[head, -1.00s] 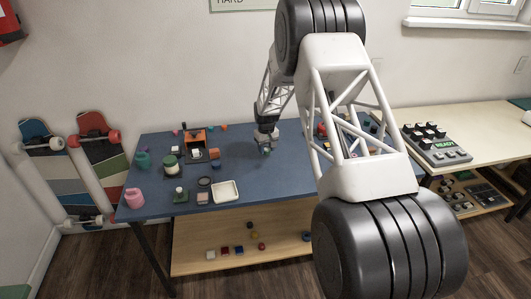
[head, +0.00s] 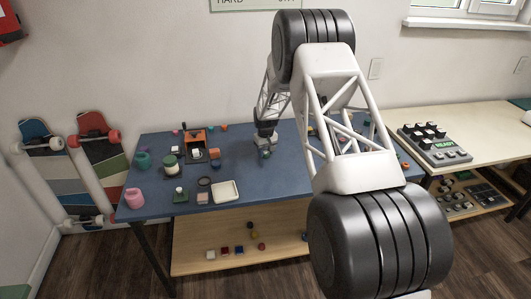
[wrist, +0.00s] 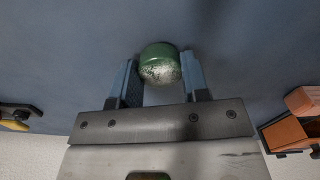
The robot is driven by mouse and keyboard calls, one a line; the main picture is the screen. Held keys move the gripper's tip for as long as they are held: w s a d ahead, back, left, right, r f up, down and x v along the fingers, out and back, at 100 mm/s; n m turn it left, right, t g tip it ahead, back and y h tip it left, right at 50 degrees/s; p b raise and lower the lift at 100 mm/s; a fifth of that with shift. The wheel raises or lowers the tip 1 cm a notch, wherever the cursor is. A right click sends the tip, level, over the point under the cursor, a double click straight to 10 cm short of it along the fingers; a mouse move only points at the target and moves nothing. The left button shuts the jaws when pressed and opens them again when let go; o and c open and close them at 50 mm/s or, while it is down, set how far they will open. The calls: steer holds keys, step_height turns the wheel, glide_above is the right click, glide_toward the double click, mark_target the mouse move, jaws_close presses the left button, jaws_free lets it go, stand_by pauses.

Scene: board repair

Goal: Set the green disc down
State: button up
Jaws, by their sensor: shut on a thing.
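The green disc (wrist: 158,60) shows in the wrist view between the two blue fingers of my gripper (wrist: 162,82). Its side is green and its near face is speckled grey-white. My gripper is shut on it. In the head view my gripper (head: 265,152) is low over the blue table (head: 270,180), right of the orange machine, and the disc is only a tiny green spot there. I cannot tell whether the disc touches the tabletop.
An orange machine (head: 194,143), a white tray (head: 225,191), a dark ring (head: 204,181) and a green jar (head: 171,168) stand on the left half of the table. A pink jug (head: 134,198) is at the front left. The tabletop around my gripper is mostly clear.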

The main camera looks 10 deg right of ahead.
mark_target(266, 152)
steer(key=shift+f, duration=0.2)
steer(key=shift+f, duration=0.1)
steer(key=o, duration=0.9)
step_height(266, 152, up, 12)
steer(key=shift+r, duration=0.15)
stand_by(0.5)
stand_by(0.5)
